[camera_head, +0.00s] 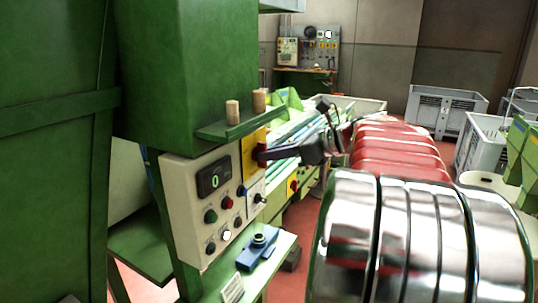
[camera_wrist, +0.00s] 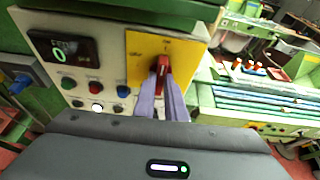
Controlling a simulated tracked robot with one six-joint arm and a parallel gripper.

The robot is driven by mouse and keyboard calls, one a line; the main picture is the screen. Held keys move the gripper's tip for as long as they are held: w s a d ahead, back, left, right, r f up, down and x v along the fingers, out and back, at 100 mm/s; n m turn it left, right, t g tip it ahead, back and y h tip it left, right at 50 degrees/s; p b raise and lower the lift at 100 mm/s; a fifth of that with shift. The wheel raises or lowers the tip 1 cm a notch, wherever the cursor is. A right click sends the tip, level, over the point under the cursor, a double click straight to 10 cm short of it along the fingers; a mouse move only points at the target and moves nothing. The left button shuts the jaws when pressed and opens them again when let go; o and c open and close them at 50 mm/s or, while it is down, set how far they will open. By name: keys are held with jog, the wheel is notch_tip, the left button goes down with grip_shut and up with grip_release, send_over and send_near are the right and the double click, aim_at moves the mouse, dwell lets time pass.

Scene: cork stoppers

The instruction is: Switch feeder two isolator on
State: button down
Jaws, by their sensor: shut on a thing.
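A pale control panel (camera_head: 180,190) on a green machine carries a yellow plate (camera_head: 249,150); the plate also shows in the wrist view (camera_wrist: 146,52). A red rotary handle (camera_wrist: 163,66) sits on the plate and stands roughly upright in the wrist view. The small marks around it are too blurred to read. My gripper (camera_wrist: 162,88) is shut on the red handle, one finger on each side. In the head view my gripper (camera_head: 268,156) reaches the plate from the right and hides most of the handle.
The panel has a display (camera_head: 214,179) reading 0, several buttons and a small switch (camera_head: 260,198). Two corks (camera_head: 232,112) (camera_head: 259,101) stand on a green ledge (camera_head: 230,126) above the plate. A blue device (camera_head: 257,251) sits on the shelf below. Grey crates (camera_head: 446,107) stand at the back right.

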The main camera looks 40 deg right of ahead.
jog(key=shift+f, duration=0.15)
dwell(0.3)
jog(key=c, duration=1.8)
grip_release()
jog(key=v, duration=1.4)
jog(key=shift+w+d, duration=0.1)
